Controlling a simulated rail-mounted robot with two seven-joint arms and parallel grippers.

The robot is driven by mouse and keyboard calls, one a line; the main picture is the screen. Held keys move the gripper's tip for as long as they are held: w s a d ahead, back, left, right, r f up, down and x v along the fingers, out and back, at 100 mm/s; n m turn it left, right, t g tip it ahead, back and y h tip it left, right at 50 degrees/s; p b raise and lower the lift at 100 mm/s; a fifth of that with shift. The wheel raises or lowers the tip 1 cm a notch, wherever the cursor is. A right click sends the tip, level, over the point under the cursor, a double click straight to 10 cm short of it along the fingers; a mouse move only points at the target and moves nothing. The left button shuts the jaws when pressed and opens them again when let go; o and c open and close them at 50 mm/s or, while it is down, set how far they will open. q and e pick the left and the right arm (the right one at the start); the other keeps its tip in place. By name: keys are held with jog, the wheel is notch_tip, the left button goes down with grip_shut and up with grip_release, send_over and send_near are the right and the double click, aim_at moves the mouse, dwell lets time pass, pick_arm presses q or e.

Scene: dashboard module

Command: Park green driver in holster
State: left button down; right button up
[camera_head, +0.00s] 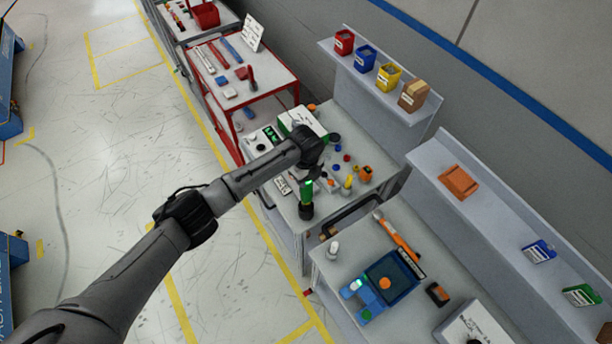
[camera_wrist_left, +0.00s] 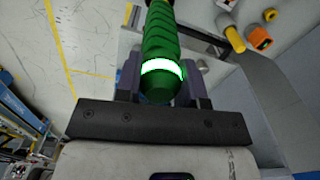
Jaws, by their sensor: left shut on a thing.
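My left gripper (camera_head: 311,176) reaches over the front edge of the middle workbench. It is shut on the green driver (camera_head: 307,192), which hangs below it. In the left wrist view the driver's ribbed green handle (camera_wrist_left: 162,32) with a bright white ring sits between the two dark fingers of the gripper (camera_wrist_left: 161,82). A dark round piece (camera_head: 306,212) shows directly under the green handle in the head view. I cannot tell whether it is the holster or part of the driver. The driver's far end is cut off in the wrist view. My right gripper is not in view.
Small knobs and an orange part (camera_head: 365,174) lie on the bench right of the gripper. A white box (camera_head: 303,121) stands behind it. The nearer bench holds a blue tray (camera_head: 403,291) and an orange-handled tool (camera_head: 398,237). A red-framed cart (camera_head: 237,124) stands beyond.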

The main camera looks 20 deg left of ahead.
pick_arm(q)
jog(key=shift+f, duration=0.15)
dwell(0.7)
jog(key=shift+f+b, duration=0.35)
jog(key=shift+f, duration=0.05)
jog(key=c, duration=0.9)
grip_release()
jog(key=shift+o, duration=1.3)
jog(key=shift+f, duration=0.1)
notch_tip(320, 180, up, 12)
jog(key=shift+r+b, duration=0.15)
jog(key=shift+b, duration=0.9)
jog(key=shift+r, duration=0.85)
